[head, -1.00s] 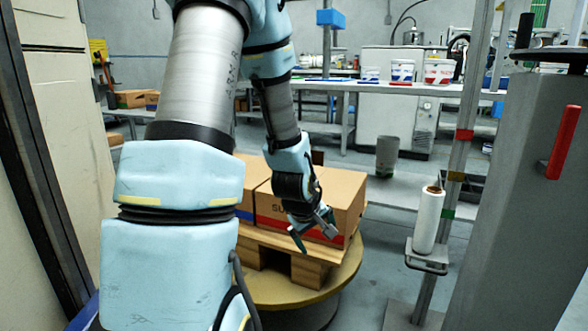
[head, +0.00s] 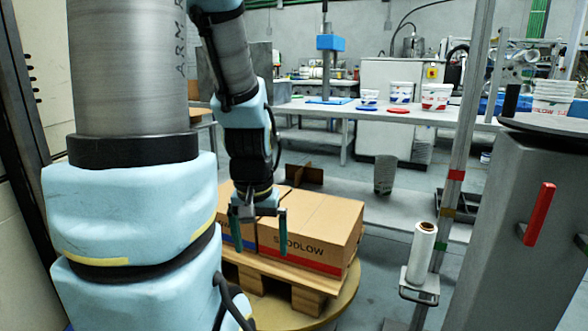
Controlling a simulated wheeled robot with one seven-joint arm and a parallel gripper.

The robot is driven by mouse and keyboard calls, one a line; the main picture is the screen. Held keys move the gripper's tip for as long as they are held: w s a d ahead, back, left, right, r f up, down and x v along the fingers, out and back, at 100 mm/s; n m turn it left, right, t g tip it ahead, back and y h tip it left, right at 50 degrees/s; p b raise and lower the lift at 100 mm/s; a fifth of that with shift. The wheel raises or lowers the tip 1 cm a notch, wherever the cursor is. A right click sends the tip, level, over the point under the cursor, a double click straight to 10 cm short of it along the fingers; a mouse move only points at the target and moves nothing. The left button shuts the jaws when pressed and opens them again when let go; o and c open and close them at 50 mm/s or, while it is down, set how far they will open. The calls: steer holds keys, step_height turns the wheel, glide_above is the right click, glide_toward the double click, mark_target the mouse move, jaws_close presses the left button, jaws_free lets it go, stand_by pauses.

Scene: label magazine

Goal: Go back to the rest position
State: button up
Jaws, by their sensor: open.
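My gripper (head: 258,232) hangs from my pale blue arm near the middle of the head view, its two green-tipped fingers pointing down and spread apart. Nothing shows between the fingers. It is in front of the cardboard boxes (head: 325,228) in the picture and covers part of them. I cannot tell how far it is from them. The boxes sit side by side on a wooden pallet (head: 307,297), with red and blue bands and partly hidden lettering.
The pallet rests on a round yellowish turntable (head: 345,298). At right stand a post with a white film roll (head: 421,252) and a grey cabinet (head: 490,240) with a red handle (head: 538,214). A long bench (head: 330,112) with tubs runs behind. A grey bin (head: 385,174) stands on the floor.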

step_height(320, 180, up, 23)
steer(key=p, duration=2.1)
steer(key=shift+r, duration=0.2)
